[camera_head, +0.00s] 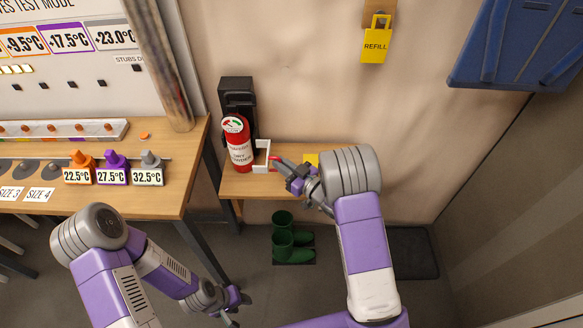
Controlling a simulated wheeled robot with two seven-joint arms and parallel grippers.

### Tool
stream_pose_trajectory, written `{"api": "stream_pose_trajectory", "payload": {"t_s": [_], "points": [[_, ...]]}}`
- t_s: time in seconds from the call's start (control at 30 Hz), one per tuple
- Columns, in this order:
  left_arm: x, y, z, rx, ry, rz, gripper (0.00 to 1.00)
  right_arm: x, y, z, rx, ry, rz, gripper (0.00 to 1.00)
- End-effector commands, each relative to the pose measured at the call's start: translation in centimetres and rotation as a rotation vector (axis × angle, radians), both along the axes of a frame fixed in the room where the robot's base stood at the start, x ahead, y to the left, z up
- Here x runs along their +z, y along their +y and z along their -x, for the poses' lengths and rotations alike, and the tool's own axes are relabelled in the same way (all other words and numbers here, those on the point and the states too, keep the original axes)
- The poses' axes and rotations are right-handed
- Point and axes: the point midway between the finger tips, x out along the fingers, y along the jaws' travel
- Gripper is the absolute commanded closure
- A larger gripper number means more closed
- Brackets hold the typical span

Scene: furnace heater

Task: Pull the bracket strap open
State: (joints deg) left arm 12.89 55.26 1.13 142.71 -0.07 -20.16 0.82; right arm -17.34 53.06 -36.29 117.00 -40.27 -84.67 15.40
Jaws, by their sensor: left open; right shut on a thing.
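A red canister (238,152) with a white label and a gauge-like top stands upright against a black wall bracket (236,91) on the small wooden shelf. A white bracket strap (262,153) sticks out at the canister's right side, standing away from its front. My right gripper (277,162) reaches in from the right and is shut at the strap's end, by a small red part. The exact grip is too small to see clearly. My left gripper (236,311) is low, over the floor in front of the shelf, open and empty.
A wooden table (150,205) with orange, purple and grey labelled weights stands at left. Green boots (290,245) stand on the floor under the shelf. A yellow REFILL tag (376,46) hangs on the wall. A yellow item (311,159) lies behind my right gripper.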

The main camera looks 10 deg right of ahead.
Motion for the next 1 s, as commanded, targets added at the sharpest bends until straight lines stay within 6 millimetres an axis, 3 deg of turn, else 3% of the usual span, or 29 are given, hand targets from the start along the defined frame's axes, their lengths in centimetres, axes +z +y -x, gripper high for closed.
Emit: {"api": "stream_pose_trajectory", "payload": {"t_s": [0.1, 0.5, 0.53, 0.7, 1.0], "points": [[-0.09, 0.0, 0.0, 0.0, 0.0, 0.0, 0.57, 0.45, 0.82, -0.37, 0.029, -0.01, -0.011, 1.0], [-0.09, 0.0, -0.01, 0.0, 0.0, 0.0, 0.57, 0.55, 0.89, -0.44, 0.035, -0.012, -0.012, 1.0], [-0.09, 0.0, -0.01, 0.0, 0.0, 0.0, 0.57, 0.56, 0.89, -0.44, 0.035, -0.012, -0.012, 0.86], [-0.08, 0.01, -0.01, 0.0, 0.0, 0.0, 0.57, 0.5, 0.79, -0.42, 0.033, -0.01, -0.01, 0.62], [-0.04, 0.0, -0.01, 0.0, 0.0, 0.0, 0.57, 0.32, 0.34, -0.23, 0.028, -0.007, -0.006, 0.62]]}}
